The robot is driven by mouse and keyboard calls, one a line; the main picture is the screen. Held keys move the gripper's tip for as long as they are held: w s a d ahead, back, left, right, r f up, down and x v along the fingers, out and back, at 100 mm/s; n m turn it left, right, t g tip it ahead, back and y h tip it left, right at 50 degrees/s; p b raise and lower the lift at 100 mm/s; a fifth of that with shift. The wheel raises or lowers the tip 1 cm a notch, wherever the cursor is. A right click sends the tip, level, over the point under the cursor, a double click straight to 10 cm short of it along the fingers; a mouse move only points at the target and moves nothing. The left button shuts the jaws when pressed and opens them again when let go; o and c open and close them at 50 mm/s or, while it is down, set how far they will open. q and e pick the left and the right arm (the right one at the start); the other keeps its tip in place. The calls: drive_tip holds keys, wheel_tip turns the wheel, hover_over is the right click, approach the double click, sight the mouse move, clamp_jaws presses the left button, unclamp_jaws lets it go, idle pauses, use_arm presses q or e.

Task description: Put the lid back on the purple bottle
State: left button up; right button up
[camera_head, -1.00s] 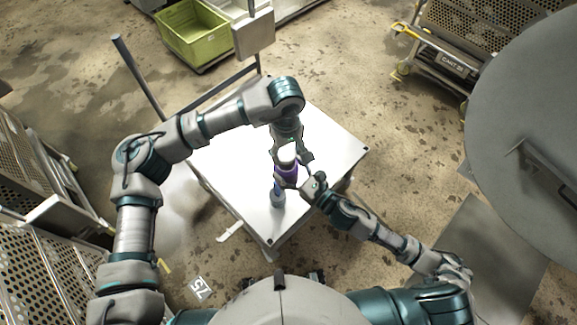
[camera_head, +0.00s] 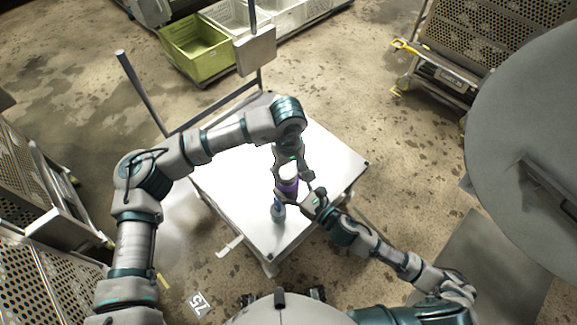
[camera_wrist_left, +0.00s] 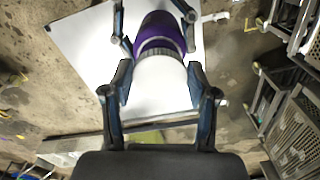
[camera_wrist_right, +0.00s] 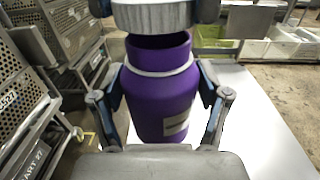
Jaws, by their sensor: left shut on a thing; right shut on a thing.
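The purple bottle (camera_head: 289,187) is upright above the white table (camera_head: 232,182). In the right wrist view its body (camera_wrist_right: 160,98) stands between my right gripper's fingers (camera_wrist_right: 160,100), which are shut on it. The white lid (camera_head: 288,171) is held by my left gripper (camera_head: 287,166), shut around it. In the left wrist view the lid (camera_wrist_left: 158,82) sits between the left fingers (camera_wrist_left: 158,85), with the bottle (camera_wrist_left: 160,32) beyond it. In the right wrist view the lid (camera_wrist_right: 152,15) is just above the bottle's open dark mouth, with a small gap.
A grey post with a box (camera_head: 255,50) rises at the table's far edge. Green (camera_head: 195,48) and white crates lie beyond. A large grey round door (camera_head: 530,130) is at right.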

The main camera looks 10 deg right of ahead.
use_arm(q)
drive_tip(key=shift+f, duration=0.5)
drive_tip(key=shift+f, duration=0.5)
drive_tip(key=m, duration=0.3)
drive_tip(key=shift+a+m, duration=0.15)
drive_tip(key=shift+m, duration=0.25)
drive_tip(key=m, duration=0.5)
drive_tip(key=shift+w+a, duration=0.1)
drive_tip(key=shift+a, duration=0.1)
drive_tip(key=m, duration=0.7)
drive_tip(key=shift+w+a, duration=0.15)
drive_tip(key=shift+w, duration=0.1)
drive_tip(key=o, duration=0.8)
